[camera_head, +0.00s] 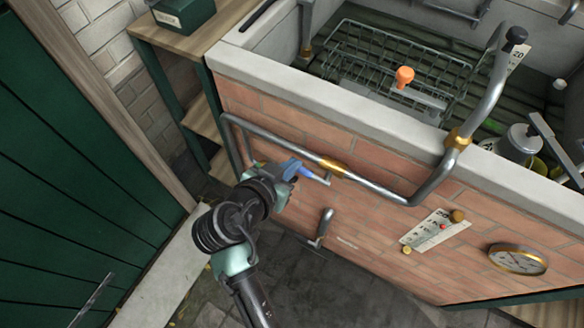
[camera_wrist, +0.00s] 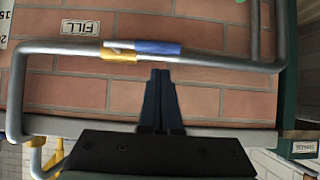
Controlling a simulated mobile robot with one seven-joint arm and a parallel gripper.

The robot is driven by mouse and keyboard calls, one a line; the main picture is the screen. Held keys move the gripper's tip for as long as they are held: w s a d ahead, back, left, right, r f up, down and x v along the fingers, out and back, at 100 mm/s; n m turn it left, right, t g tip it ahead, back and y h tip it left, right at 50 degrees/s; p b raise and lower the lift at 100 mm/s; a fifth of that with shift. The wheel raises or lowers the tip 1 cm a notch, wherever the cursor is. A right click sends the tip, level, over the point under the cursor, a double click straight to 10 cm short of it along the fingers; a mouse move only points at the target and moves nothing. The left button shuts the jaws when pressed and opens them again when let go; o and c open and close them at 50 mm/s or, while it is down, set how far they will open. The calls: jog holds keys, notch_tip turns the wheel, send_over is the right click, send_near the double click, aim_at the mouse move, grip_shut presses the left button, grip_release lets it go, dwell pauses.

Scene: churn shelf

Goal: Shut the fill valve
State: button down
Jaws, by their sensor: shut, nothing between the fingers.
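The fill valve has a brass body (camera_head: 333,166) on the grey pipe along the brick front of the vat. The brass body also shows in the wrist view (camera_wrist: 119,55). Its lever has a blue grip (camera_wrist: 157,47), which lies along the pipe in the wrist view; the grip also shows in the head view (camera_head: 307,173). A "FILL" plate (camera_wrist: 80,27) is on the bricks near it. My gripper (camera_wrist: 162,74) is shut and empty, its fingertips close to the blue grip. I cannot tell whether they touch it.
The pipe (camera_head: 400,190) bends up over the vat rim at right. A grey crank handle (camera_head: 322,228) sticks out below the valve. A gauge (camera_head: 518,260) and a white scale plate (camera_head: 435,230) are further right. A green door (camera_head: 70,170) stands at left.

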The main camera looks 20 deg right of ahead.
jog(key=shift+w+d+f, duration=0.1)
jog(key=shift+d+f, duration=0.05)
jog(key=shift+f, duration=0.8)
jog(key=shift+f, duration=0.15)
jog(key=shift+w+f, duration=0.1)
